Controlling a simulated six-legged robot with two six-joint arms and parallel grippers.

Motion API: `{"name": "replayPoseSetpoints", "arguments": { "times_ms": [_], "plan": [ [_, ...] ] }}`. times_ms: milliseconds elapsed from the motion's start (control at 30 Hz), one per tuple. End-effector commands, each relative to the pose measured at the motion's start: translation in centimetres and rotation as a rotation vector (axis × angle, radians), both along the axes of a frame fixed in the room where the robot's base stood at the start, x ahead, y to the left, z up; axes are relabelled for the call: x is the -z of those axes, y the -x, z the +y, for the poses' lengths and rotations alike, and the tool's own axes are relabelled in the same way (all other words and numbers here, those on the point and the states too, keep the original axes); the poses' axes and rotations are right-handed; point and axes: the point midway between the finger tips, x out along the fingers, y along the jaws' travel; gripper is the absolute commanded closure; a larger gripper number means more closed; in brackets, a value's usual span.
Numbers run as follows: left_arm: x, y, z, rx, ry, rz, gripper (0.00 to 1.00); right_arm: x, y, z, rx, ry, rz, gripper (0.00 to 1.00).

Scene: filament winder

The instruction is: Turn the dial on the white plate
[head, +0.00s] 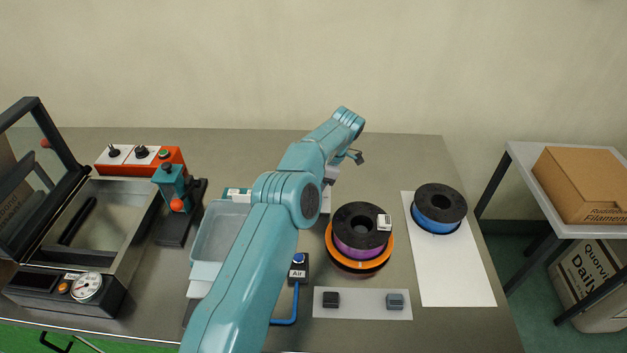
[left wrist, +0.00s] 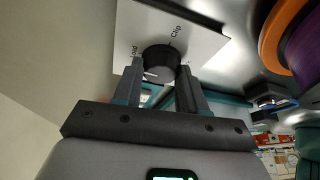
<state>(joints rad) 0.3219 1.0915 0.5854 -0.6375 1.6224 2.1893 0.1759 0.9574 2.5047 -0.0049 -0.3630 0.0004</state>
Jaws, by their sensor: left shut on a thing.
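The white plate (left wrist: 205,47) shows in the left wrist view with printed words, "Clip" and one partly hidden that ends in "oad". The black round dial (left wrist: 161,58) stands out from it, with a white mark on its lower left side. My left gripper (left wrist: 159,70) is shut on the dial, one finger on each side. In the head view my left arm reaches over the table to the back, and the wrist hides most of the plate and the dial. My right gripper is in neither view.
Stacked spools (head: 361,232) stand right of my arm, and a blue spool (head: 438,208) on a white sheet (head: 457,280). An air switch (head: 298,262) with a blue hose is close to my arm. A tray (head: 212,235) and an orange control box (head: 172,157) are to the left.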

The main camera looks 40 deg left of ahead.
Motion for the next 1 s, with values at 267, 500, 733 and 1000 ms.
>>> {"name": "replayPoseSetpoints", "arguments": {
  "times_ms": [267,500,733,1000],
  "plan": [
    [0.07,0.01,-0.06,-0.041,0.003,0.002,0.89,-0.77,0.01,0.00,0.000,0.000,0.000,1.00],
    [0.14,0.02,-0.08,-0.043,0.003,0.003,0.89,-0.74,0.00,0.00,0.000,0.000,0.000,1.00],
    [0.13,0.01,-0.08,-0.041,0.002,0.003,0.34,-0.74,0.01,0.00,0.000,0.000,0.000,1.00],
    [0.03,-0.01,-0.01,-0.041,0.001,0.001,0.34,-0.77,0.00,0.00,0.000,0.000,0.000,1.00]
  ]
}}
